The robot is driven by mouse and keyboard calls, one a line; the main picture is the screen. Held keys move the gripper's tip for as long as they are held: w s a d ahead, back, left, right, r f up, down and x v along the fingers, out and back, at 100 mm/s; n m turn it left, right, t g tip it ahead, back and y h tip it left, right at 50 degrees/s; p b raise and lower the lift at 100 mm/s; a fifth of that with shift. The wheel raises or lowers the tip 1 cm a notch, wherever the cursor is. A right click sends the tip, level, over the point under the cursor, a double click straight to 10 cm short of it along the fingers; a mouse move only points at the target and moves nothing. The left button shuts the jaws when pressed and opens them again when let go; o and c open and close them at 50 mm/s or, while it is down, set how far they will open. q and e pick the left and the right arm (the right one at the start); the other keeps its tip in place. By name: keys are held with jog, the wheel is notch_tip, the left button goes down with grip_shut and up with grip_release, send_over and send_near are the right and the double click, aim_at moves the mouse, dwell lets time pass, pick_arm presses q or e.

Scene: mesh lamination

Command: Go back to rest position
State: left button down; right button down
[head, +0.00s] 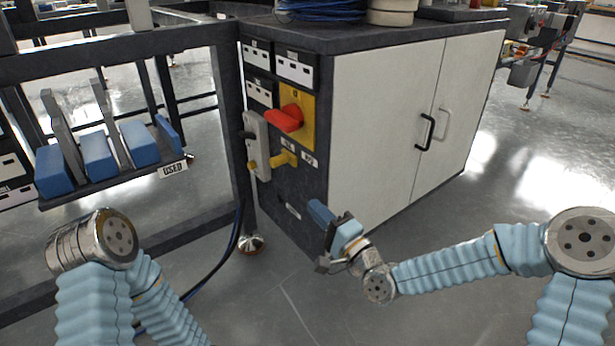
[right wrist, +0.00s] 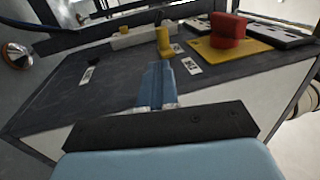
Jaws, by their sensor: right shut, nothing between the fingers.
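My right gripper (head: 322,213) is in the middle of the head view, in front of the cabinet's lower front corner. Its blue fingers are together and hold nothing. In the right wrist view the closed fingers (right wrist: 158,85) point toward the dark cabinet panel, and I cannot tell the exact gap to it. My left arm shows at the lower left of the head view, but its gripper is outside the picture.
The cabinet (head: 395,120) has a red rotary switch (head: 287,118) and a yellow knob (head: 284,158). A rack (head: 110,182) labelled USED holds several blue blocks at left. A metal frame (head: 225,110) stands beside the cabinet. Floor at right is clear.

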jog(key=s+d+f+n+g+h, duration=0.15)
jog(key=s+f+g, duration=0.25)
jog(key=f, duration=0.9)
jog(key=s+d+f+n+g+h, duration=0.1)
jog(key=s+f+n+g+h, duration=0.3)
jog(key=f, duration=0.8)
jog(key=s+d+f+n+g+h, duration=0.1)
jog(key=s+d+f+n+g, duration=0.2)
jog(key=s+f, duration=0.4)
jog(key=s+d+f+g+h, duration=0.1)
jog(key=s+d+f+g, duration=0.3)
jog(key=s, duration=0.5)
notch_tip(320, 180, up, 15)
jog(key=a+p, duration=0.1)
jog(key=p, duration=1.5)
jog(key=shift+s+a+g, duration=0.2)
jog(key=shift+s+g, duration=0.1)
jog(key=shift+f+n, duration=0.1)
jog(key=shift+n, duration=0.15)
